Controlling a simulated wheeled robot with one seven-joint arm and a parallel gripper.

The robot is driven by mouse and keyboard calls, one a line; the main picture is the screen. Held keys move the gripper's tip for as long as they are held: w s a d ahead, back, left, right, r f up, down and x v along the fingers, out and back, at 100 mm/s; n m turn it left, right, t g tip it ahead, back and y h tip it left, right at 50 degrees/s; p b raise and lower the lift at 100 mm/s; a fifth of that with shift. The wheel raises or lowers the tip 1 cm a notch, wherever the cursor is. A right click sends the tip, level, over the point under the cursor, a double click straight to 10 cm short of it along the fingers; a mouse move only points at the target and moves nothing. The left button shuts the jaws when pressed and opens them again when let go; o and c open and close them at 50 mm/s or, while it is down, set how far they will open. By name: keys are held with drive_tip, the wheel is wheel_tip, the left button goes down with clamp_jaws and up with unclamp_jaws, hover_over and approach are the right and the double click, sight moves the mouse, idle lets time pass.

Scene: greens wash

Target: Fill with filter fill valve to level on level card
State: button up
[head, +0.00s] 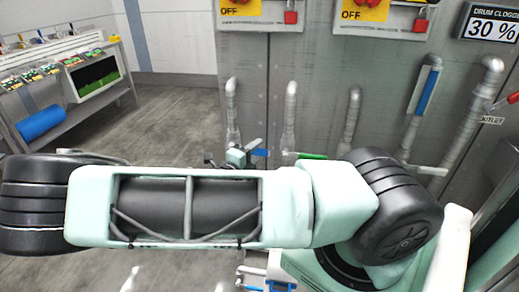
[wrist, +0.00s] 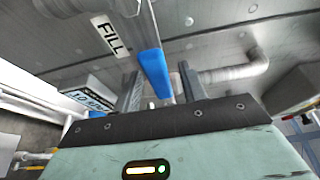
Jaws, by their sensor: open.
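In the wrist view, my gripper (wrist: 160,90) is open, with one dark finger on each side of a blue handle (wrist: 155,72). The handle lies across the gap between the fingers; I cannot tell whether either finger touches it. A white label reading FILL (wrist: 110,36) is beside it. A pale card (wrist: 88,98) with partly readable lettering, "TO", shows at the left; its level mark cannot be read. In the head view, a small blue handle (head: 260,153) shows just above my arm, which hides much of the area below.
Several grey pipes (head: 290,118) run down the metal wall. A green handle (head: 312,156) is right of the blue one. A blue strip (head: 427,92) stands by a right-hand pipe. A bench (head: 75,95) stands far left, with open floor between.

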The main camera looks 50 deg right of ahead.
drive_tip(key=shift+w+d, duration=0.15)
drive_tip(key=shift+d, duration=1)
clamp_jaws()
drive_tip(key=shift+w+a+r+n+t+h+p, duration=0.15)
drive_tip(key=shift+w+r+n+t+h+p, duration=0.15)
drive_tip(key=shift+r+n+p, duration=0.85)
drive_tip(key=shift+w+a+r+n+t+h+p, duration=0.2)
drive_tip(key=shift+r+n+h+p, duration=0.3)
drive_tip(key=shift+n+p, duration=1.15)
drive_tip(key=shift+w+a+r+n+t+h+p, duration=0.1)
drive_tip(key=shift+w+r+n+t+h+p, duration=0.15)
drive_tip(key=shift+r+n+p, duration=1.15)
drive_tip(key=shift+f+m+p, duration=0.5)
drive_tip(key=shift+f, duration=0.05)
unclamp_jaws()
